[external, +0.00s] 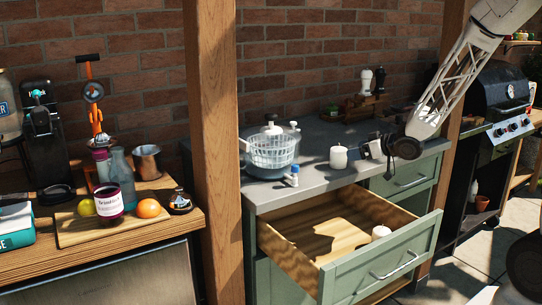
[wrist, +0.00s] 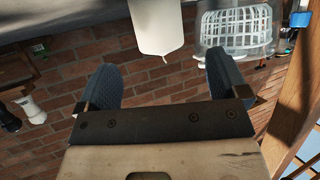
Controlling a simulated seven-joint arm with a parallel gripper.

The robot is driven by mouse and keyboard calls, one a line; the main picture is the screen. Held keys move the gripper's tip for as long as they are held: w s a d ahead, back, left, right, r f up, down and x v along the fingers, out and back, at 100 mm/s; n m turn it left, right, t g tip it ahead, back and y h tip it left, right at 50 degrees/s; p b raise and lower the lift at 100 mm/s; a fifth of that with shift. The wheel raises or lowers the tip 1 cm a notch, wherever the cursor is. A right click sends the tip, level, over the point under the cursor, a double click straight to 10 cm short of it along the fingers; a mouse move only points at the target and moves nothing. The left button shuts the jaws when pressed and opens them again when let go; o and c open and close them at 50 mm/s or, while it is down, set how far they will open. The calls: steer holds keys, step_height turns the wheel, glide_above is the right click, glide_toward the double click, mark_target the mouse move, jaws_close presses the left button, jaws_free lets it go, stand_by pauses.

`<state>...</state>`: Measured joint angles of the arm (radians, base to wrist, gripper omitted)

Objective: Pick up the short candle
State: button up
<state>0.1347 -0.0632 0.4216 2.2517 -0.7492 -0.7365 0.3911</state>
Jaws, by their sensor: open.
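A white candle (external: 338,157) stands upright on the grey counter near its front edge. A second white candle (external: 380,232) sits in the open drawer (external: 305,240), at its front right; its lower part is hidden by the drawer front, and it looks the smaller of the two. My gripper (external: 367,149) is just right of the counter candle, low over the counter, with its fingers pointing left. In the wrist view, which is upside down, my gripper (wrist: 158,62) is open and empty. The counter candle (wrist: 157,25) shows beyond the fingertips, roughly centred between them.
A pot with a white basket (external: 270,150) stands left of the candle, with a small blue-and-white bottle (external: 292,176) before it. Pepper mills (external: 373,80) stand at the back. A wooden post (external: 212,150) rises at the left. Bare counter lies behind the candle.

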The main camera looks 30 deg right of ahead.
mark_target(339, 154)
steer(key=shift+w+a+f, duration=0.1)
steer(key=shift+w+f, duration=0.05)
stand_by(0.3)
steer(key=shift+x, duration=1.15)
steer(key=shift+w, duration=0.15)
steer(key=shift+x, duration=2.5)
steer(key=c, duration=1.1)
